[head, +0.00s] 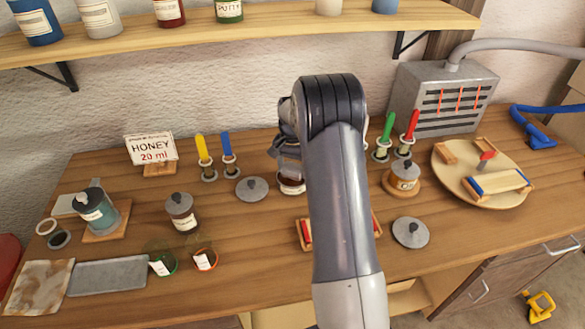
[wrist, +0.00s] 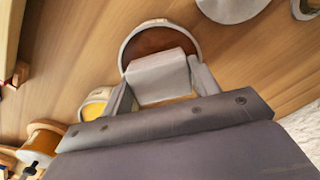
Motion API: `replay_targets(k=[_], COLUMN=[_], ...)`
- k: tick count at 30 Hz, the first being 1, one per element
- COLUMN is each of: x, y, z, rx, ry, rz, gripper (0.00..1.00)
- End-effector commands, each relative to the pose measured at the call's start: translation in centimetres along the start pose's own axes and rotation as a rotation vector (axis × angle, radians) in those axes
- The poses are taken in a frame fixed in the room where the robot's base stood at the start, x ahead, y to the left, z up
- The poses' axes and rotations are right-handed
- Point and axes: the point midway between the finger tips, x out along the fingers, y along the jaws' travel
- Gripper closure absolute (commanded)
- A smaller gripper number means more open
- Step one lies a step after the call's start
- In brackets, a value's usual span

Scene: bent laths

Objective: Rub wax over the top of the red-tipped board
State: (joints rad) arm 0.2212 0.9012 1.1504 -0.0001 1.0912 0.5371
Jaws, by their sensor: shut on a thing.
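My gripper (head: 287,160) is over the back middle of the bench, partly hidden by my arm. In the wrist view my gripper (wrist: 160,85) is shut on a pale grey block (wrist: 160,72). The block is right over an open jar (wrist: 131,40) with brown contents; I cannot tell whether it touches them. This jar also shows in the head view (head: 292,188). A board with a red end (head: 306,231) lies in a wooden holder at the front middle, mostly hidden behind my arm. Its top surface cannot be seen clearly.
A sign (head: 151,149) reads HONEY 20 ml. A loose grey lid (head: 251,189) lies left of the open jar, another (head: 411,232) at front right. A round wooden board (head: 455,160) carries a blue-tipped board (head: 497,183). Coloured sticks stand in holders; lidded jars stand left.

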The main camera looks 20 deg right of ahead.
Motion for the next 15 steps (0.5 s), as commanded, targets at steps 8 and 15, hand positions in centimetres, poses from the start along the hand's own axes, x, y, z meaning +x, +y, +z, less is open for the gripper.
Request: replay_targets(k=[8, 15], x=[-2.7, -4.6], y=[0.0, 0.0], z=[0.0, -0.1], rx=[0.000, 0.000], ry=[0.001, 0.002], rz=[-0.001, -0.001], gripper=[0.61, 0.61])
